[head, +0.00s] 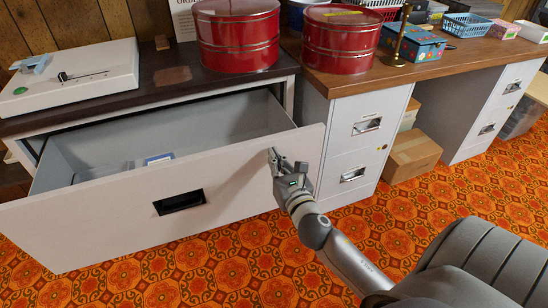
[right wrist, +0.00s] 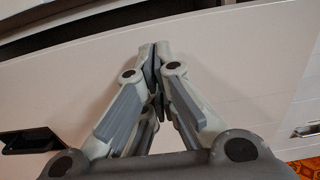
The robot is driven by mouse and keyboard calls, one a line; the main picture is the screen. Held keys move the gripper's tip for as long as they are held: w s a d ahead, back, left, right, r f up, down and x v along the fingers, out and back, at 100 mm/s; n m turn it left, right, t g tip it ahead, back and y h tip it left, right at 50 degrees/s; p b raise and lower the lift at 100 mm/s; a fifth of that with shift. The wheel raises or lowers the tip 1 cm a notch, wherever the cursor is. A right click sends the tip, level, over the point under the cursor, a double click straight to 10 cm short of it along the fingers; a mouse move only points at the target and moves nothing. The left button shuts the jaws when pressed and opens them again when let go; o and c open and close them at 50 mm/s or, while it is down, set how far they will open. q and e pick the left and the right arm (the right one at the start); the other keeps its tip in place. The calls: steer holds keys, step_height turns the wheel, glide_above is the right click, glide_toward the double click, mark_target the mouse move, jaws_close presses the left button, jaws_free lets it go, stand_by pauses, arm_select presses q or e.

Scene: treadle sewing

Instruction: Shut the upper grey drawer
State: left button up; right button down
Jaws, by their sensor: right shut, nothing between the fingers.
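The upper grey drawer (head: 100,218) is pulled well out of the cabinet at the left of the head view. Its wide light front has a black recessed handle (head: 180,201), and the handle also shows at the left of the right wrist view (right wrist: 30,141). My right gripper (head: 273,155) is shut and empty. Its fingertips are at the right part of the drawer front, right of the handle and close to the top edge. In the right wrist view the fingertips (right wrist: 154,48) point at the front panel; I cannot tell whether they touch it. My left gripper is not in view.
Two red tins (head: 237,38) (head: 340,40) stand on the wooden tops. A white device (head: 72,77) sits on the cabinet top (head: 171,77). A desk pedestal (head: 365,125) with two drawers stands right of the open drawer. A cardboard box (head: 412,156) is under the desk. Patterned carpet is clear in front.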

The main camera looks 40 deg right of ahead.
steer(key=shift+w+d, duration=0.1)
steer(key=shift+w, duration=0.4)
